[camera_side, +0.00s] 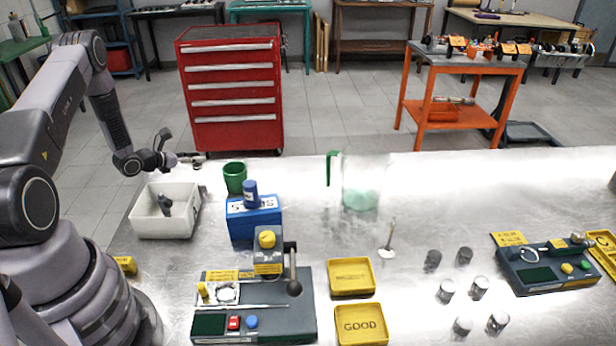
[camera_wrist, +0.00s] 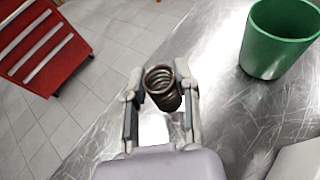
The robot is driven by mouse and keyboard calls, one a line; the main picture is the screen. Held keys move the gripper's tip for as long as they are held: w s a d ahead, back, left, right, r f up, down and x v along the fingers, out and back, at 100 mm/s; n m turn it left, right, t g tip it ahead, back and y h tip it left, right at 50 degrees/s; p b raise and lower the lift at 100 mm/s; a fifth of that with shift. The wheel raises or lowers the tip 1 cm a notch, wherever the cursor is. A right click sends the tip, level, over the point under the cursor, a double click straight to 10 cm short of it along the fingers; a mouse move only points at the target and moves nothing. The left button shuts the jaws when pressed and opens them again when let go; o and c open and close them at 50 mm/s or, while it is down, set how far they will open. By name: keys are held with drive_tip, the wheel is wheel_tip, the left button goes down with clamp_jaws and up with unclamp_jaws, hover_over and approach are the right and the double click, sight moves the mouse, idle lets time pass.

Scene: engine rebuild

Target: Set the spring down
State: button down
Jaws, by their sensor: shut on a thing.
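A dark coiled metal spring (camera_wrist: 163,88) is between the two fingers of my gripper (camera_wrist: 160,76) in the wrist view. The fingers are shut on it, one on each side, and its open top coil faces the camera. In the side view my gripper (camera_side: 190,158) is at the far left edge of the metal table, above and behind the white bin and left of the green cup. The spring is too small there to make out clearly. The wrist view shows the table edge below the spring.
A white bin (camera_side: 151,226) with a grey part inside stands at the table's left. A green cup (camera_side: 235,179) and blue box (camera_side: 240,226) stand beside it; the cup also shows in the wrist view (camera_wrist: 272,48). A test fixture (camera_side: 296,322) and yellow trays (camera_side: 361,326) are in front.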

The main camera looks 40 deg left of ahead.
sight(199, 178)
drive_tip(key=shift+f, duration=1.35)
drive_tip(key=shift+f, duration=0.15)
drive_tip(key=c, duration=0.8)
unclamp_jaws()
drive_tip(key=shift+s+d+f, duration=0.1)
